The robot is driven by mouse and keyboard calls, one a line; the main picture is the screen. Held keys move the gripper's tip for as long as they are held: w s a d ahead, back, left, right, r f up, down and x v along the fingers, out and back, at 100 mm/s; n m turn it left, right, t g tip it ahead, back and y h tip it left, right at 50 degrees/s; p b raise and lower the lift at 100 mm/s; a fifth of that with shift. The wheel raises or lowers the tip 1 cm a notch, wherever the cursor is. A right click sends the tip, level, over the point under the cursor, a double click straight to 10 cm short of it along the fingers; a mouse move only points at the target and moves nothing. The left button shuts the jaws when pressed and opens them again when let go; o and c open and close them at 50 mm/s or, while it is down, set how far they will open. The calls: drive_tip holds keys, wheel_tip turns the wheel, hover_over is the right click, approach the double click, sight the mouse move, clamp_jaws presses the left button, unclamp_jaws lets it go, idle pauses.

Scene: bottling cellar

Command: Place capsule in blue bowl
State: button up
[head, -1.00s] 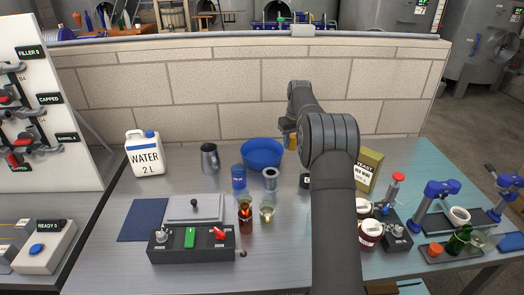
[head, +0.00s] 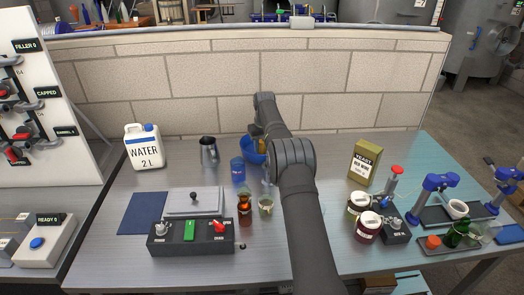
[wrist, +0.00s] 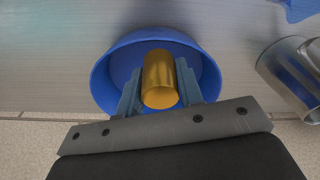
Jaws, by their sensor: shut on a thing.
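The capsule (wrist: 160,78) is a gold cylinder in the wrist view. My gripper (wrist: 160,85) is shut on it, with one blue-grey finger on each side. The blue bowl (wrist: 102,82) lies behind the capsule and fingers in the wrist view, so the capsule is over the bowl's opening. How high it is above the bowl floor I cannot tell. In the head view, the blue bowl (head: 246,151) shows only in part behind my arm, and a bit of gold shows at my gripper (head: 262,145).
A grey metal jug (head: 209,152) stands left of the bowl, and a blue container (head: 238,171) stands in front of it. A white water jug (head: 144,147) is at the back left. A yeast box (head: 364,164) stands to the right. The brick wall rises close behind.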

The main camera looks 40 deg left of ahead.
sight(262, 151)
drive_tip(key=shift+f, duration=1.15)
drive_tip(key=shift+f, duration=0.6)
drive_tip(key=o, duration=0.3)
drive_tip(key=shift+r, duration=0.1)
drive_tip(key=r, duration=0.4)
drive_tip(key=d+r, duration=0.1)
drive_tip(key=r, duration=0.8)
drive_tip(key=shift+s+d, duration=0.15)
drive_tip(key=shift+s, duration=0.15)
drive_tip(key=shift+f, duration=0.1)
